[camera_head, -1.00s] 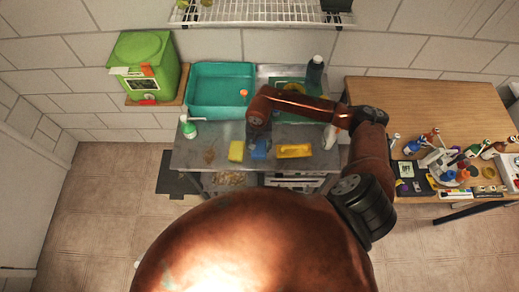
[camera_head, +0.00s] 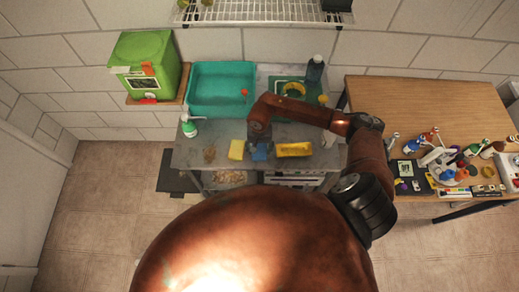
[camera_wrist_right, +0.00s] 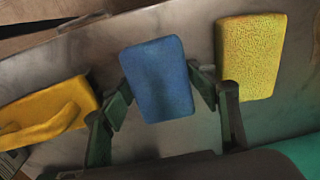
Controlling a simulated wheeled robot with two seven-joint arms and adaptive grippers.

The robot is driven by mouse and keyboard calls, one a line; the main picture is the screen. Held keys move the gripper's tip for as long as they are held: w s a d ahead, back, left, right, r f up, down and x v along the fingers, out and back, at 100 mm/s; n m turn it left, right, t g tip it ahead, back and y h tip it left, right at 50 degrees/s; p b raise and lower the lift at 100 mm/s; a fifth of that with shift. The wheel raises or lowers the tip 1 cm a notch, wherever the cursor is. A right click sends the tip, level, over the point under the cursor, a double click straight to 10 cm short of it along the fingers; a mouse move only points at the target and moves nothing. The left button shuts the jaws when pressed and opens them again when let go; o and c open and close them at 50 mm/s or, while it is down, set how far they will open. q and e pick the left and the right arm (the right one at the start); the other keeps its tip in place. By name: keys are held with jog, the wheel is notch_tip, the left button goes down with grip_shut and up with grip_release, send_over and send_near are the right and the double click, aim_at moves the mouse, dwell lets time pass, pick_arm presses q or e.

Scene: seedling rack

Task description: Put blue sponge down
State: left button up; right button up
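The blue sponge (camera_head: 260,152) is at the front of the grey metal counter, between a yellow sponge and a longer yellow item. In the right wrist view the blue sponge (camera_wrist_right: 157,80) sits between the two fingers of my right gripper (camera_wrist_right: 158,88). The fingertips meet its left and right edges, with no clear gap. In the head view my right gripper (camera_head: 259,140) is right over the sponge and hides part of it. The sponge is at or very close to counter height; its underside is hidden. My left gripper is not in view.
The yellow sponge (camera_head: 236,150) lies just left, and the longer yellow item (camera_head: 294,149) just right. A brown lump (camera_head: 210,155) and a green-and-white spray bottle (camera_head: 188,126) are farther left. A teal basin (camera_head: 222,110) stands behind. A wooden table (camera_head: 420,100) is at right.

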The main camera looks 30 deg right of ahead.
aim_at(260, 149)
jog(key=shift+o, duration=0.6)
jog(key=shift+r+p, duration=0.2)
jog(key=shift+p, duration=0.1)
jog(key=shift+r, duration=0.4)
notch_tip(260, 149, up, 11)
jog(key=b, duration=0.2)
jog(key=shift+r, duration=0.2)
